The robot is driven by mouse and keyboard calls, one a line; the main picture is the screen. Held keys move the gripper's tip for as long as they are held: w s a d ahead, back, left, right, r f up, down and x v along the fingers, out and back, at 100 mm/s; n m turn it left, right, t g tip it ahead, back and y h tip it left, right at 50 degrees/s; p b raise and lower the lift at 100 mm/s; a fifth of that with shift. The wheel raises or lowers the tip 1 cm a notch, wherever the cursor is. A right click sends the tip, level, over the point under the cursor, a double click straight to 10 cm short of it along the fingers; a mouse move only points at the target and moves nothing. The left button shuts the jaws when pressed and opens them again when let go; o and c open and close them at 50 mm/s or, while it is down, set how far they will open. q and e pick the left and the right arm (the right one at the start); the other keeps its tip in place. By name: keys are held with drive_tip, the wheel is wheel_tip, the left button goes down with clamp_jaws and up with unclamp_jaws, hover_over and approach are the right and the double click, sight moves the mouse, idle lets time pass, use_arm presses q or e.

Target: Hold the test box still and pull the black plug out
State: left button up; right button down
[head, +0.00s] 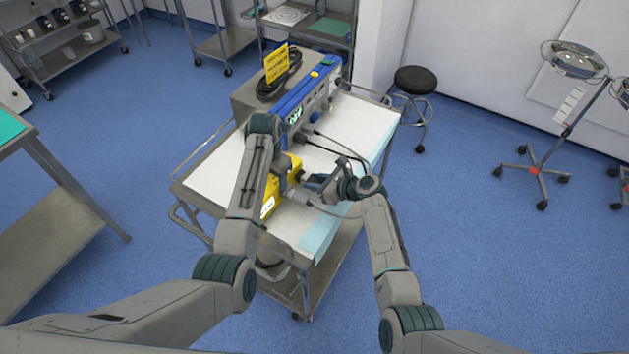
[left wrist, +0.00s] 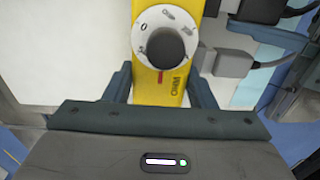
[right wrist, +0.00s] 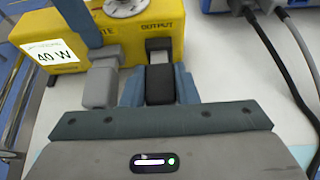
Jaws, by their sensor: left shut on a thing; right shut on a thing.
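The yellow test box (head: 269,204) lies on the cart's white cover. My left gripper (left wrist: 160,88) is shut across it, one finger on each side, just below its round dial with a black knob (left wrist: 167,48). In the right wrist view, the black plug (right wrist: 160,86) is in my right gripper (right wrist: 160,90), shut on its sides. A pale piece shows between the plug and the box (right wrist: 75,50) under the word OUTPUT; whether it is socket or plug I cannot tell. A grey plug (right wrist: 100,86) sits beside it at the box.
A blue and grey device (head: 310,95) with cables stands at the cart's far end, a yellow card (head: 276,64) on top. Dark and grey cables (right wrist: 275,45) run close on the right. The cart's white cover (head: 215,170) is clear left of the box.

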drive_tip(key=shift+s+d, duration=0.45)
drive_tip(key=shift+d, duration=0.3)
idle(0.7)
drive_tip(key=shift+s+d, duration=0.25)
drive_tip(key=shift+d, duration=0.15)
drive_tip(key=shift+s+d, duration=0.2)
drive_tip(key=shift+d, duration=0.15)
drive_tip(key=shift+s+d, duration=0.3)
drive_tip(key=shift+d, duration=0.25)
idle(0.4)
wheel_tip(320, 180, up, 8)
drive_tip(key=s+d, duration=0.1)
drive_tip(key=shift+d+f, duration=0.25)
drive_tip(key=shift+d, duration=0.1)
idle(0.4)
use_arm(q)
drive_tip(key=o, duration=1.3)
